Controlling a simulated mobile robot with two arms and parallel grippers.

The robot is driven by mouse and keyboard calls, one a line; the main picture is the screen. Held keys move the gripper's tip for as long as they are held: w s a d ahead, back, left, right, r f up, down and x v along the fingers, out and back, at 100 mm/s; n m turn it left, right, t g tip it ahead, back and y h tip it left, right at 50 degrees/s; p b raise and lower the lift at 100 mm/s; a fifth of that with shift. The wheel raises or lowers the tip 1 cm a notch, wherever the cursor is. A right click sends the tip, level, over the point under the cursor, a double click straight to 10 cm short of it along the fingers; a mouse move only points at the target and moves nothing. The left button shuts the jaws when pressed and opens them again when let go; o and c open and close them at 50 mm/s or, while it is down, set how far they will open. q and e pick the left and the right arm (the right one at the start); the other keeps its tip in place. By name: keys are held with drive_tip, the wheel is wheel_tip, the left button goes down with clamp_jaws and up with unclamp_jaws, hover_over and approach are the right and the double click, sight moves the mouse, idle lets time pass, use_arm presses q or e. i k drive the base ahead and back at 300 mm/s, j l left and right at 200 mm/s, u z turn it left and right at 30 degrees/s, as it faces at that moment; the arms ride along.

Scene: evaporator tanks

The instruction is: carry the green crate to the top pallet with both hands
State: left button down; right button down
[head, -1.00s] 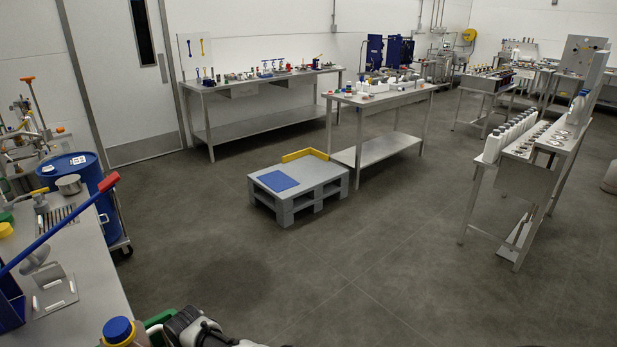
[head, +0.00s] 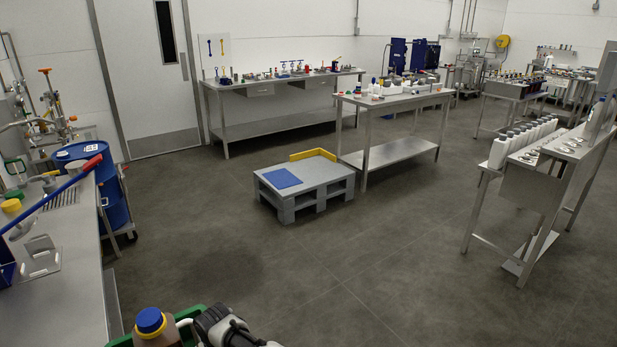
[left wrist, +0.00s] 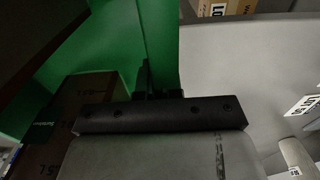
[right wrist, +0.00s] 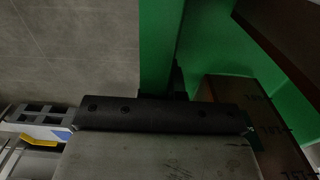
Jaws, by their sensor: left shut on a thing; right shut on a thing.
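The green crate (head: 196,312) shows only by its rim at the bottom of the head view. A brown container with a blue cap (head: 150,320) stands in it. In the left wrist view my left gripper (left wrist: 158,85) is shut on a green crate wall (left wrist: 160,40), with brown boxes inside. In the right wrist view my right gripper (right wrist: 172,85) is shut on the opposite wall (right wrist: 158,45). My left gripper is out of the head view.
A steel bench (head: 70,275) runs along the left, with a blue drum (head: 112,200) beyond it. A work table (head: 395,101) stands close behind the pallet. A narrow bottle stand (head: 540,155) is at right. Floor between me and the pallet is clear.

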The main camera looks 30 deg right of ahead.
sight(315, 168)
drive_tip(key=z, duration=1.5)
drive_tip(key=i+z, duration=0.1)
drive_tip(key=i, duration=2.4)
drive_tip(key=i+u, duration=0.15)
drive_tip(key=i, duration=1.55)
drive_tip(key=i+u, duration=0.1)
drive_tip(key=i, duration=1)
drive_tip(key=i+l+u, duration=0.15)
drive_tip(key=i+u, duration=0.25)
drive_tip(key=i, duration=0.6)
